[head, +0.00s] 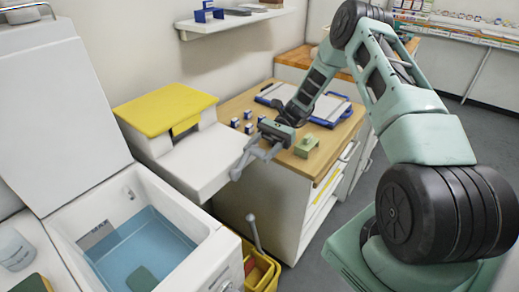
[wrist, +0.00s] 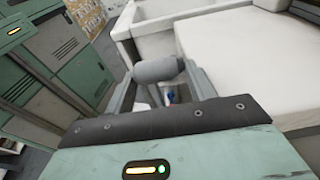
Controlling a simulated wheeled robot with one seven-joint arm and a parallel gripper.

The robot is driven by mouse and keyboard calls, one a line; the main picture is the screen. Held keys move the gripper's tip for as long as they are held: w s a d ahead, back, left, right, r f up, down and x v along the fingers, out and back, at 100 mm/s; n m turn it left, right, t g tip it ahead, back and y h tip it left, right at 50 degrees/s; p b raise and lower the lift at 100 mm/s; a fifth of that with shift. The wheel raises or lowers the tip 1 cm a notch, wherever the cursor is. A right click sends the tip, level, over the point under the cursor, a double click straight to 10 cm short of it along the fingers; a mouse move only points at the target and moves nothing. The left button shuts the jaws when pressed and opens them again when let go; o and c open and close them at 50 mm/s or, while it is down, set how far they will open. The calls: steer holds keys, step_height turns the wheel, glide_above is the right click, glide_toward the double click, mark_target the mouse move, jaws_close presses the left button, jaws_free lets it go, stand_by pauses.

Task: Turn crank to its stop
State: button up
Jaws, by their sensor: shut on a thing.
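In the wrist view a grey cylindrical crank handle (wrist: 158,70) lies crosswise between the two fingers of my gripper (wrist: 160,78), which is shut on it. In the head view my gripper (head: 243,164) reaches left from the counter to the front right edge of the white machine (head: 200,160) with a yellow lid (head: 165,107). The handle's end shows as a small grey knob (head: 235,174) at the fingertips. The rest of the crank, its arm and its pivot, is hidden or too small to make out, and so is any stop.
An open white tub (head: 205,215) of blue water stands at the lower left. A yellow bucket (head: 262,270) with an upright grey handle is on the floor below my gripper. The wooden counter (head: 240,105) holds a blue-edged board (head: 335,108), small blue-and-white items and a green block (head: 307,146).

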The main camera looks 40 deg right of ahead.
steer(key=shift+s+d+f, duration=0.15)
steer(key=shift+s+f, duration=0.2)
steer(key=shift+f, duration=0.15)
steer(key=o, duration=1.2)
steer(key=shift+s, duration=0.1)
steer(key=shift+d+r, duration=0.1)
